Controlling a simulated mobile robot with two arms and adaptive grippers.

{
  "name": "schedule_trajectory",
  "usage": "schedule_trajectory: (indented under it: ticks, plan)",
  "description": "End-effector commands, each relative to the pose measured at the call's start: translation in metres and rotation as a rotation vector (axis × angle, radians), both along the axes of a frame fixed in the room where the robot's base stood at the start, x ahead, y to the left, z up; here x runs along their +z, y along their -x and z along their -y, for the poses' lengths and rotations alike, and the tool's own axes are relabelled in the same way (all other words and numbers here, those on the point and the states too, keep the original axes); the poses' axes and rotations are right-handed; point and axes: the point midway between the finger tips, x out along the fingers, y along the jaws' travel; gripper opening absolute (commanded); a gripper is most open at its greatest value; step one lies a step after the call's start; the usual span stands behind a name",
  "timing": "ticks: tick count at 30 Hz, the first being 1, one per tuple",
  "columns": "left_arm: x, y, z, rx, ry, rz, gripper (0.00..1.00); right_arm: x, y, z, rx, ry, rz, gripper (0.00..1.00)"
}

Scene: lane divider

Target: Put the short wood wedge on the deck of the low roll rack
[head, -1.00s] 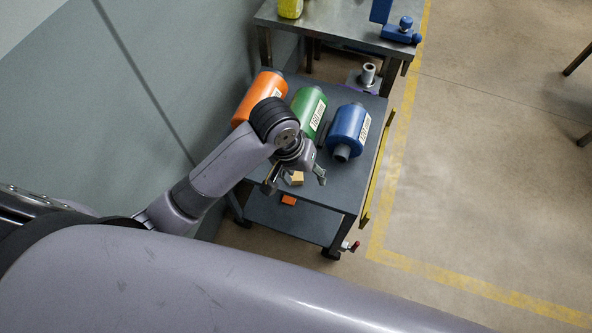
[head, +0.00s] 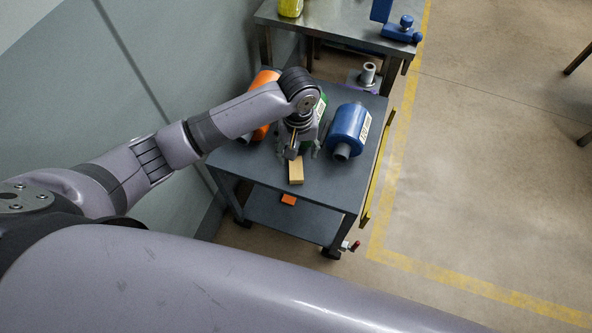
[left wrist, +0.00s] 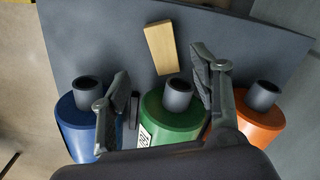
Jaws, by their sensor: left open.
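The short wood wedge (head: 296,171) is a small pale block lying on the dark grey deck (head: 250,170) of the low roll rack, near its front. It also shows in the left wrist view (left wrist: 160,47), lying flat on the deck beyond the green roll. My left gripper (head: 302,153) is open and empty, just behind the wedge and over the green roll's near end. In the left wrist view its two fingers (left wrist: 161,75) are spread, with the wedge clear of them. My right gripper is not in view.
An orange roll (left wrist: 262,128), a green roll (left wrist: 172,122) and a blue roll (head: 346,129) lie on the deck. A small orange piece (head: 288,199) is on the lower shelf. A steel table (head: 335,32) stands behind. Open floor lies right.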

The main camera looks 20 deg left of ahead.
Motion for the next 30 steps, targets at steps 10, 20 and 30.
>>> schedule_trajectory:
  ticks: [10, 20, 30]
  plan:
    - [-0.041, 0.0, 0.0, 0.0, 0.001, 0.001, 0.57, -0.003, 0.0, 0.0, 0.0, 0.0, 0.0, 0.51]
    - [-0.084, -0.001, -0.005, -0.001, -0.001, 0.0, 0.57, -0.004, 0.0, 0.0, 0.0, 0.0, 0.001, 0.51]
    - [-0.092, -0.001, -0.005, -0.002, 0.0, 0.002, 0.57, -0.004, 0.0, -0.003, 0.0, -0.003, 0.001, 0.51]
